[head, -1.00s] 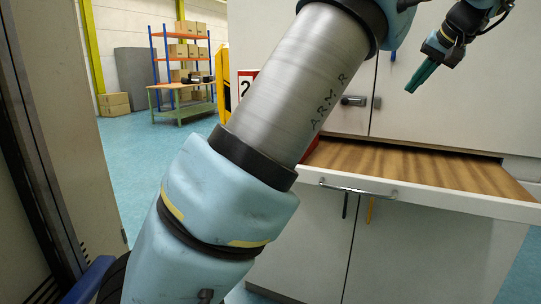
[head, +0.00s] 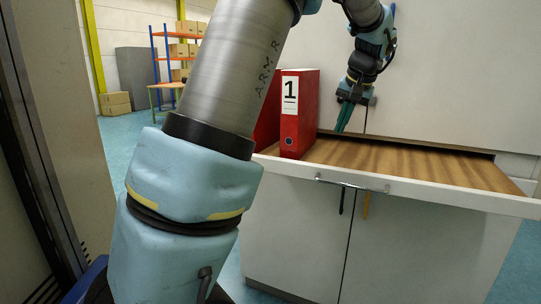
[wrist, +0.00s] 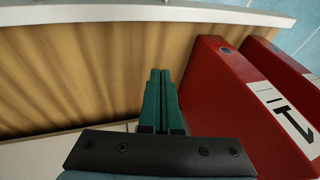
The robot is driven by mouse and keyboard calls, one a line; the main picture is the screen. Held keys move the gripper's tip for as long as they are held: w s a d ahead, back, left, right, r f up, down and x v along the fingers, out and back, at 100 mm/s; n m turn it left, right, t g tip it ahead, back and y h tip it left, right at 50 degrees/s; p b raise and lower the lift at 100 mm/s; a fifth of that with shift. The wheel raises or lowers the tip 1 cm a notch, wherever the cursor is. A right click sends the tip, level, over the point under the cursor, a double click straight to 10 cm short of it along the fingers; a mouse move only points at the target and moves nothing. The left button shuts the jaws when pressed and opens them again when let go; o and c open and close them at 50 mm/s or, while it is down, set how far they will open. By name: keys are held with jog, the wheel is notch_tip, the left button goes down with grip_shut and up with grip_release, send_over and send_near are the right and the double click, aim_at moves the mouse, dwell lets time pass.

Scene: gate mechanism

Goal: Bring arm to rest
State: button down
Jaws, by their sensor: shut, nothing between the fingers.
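My gripper (head: 345,117) has green fingers and hangs pointing down over the back of the open drawer in the head view. In the wrist view my gripper (wrist: 159,85) shows its two fingers pressed together with nothing between them. It is beside a red binder (head: 299,125) marked 1, which stands upright at the left end of the drawer's wooden surface. In the wrist view this binder (wrist: 235,100) is just right of the fingers, with a visible gap at the tips. My arm's large links fill the left middle of the head view.
The drawer (head: 430,168) is pulled out from a white cabinet (head: 290,240) and has a metal handle (head: 352,184). A second red binder (head: 268,118) stands behind the first, partly hidden by my arm. The drawer's right side is bare. Shelving with boxes (head: 185,50) stands far back.

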jog(key=s+a+f+n+g+h, duration=0.1)
jog(key=s+a+f, duration=0.2)
jog(key=a+f, duration=0.35)
jog(key=s+a+f+n+g, duration=0.1)
jog(key=s+a+f, duration=0.2)
jog(key=a, duration=0.6)
jog(key=s+a+f+n, duration=0.1)
jog(key=s+a+f, duration=0.3)
jog(key=s, duration=0.3)
jog(key=s+a+f+h, duration=0.1)
jog(key=s+a+f, duration=0.2)
jog(key=s+a, duration=0.3)
jog(key=shift+s+f+n+g, duration=0.35)
jog(key=shift+n+g, duration=0.05)
jog(key=c, duration=1.6)
grip_release()
jog(key=shift+a, duration=0.1)
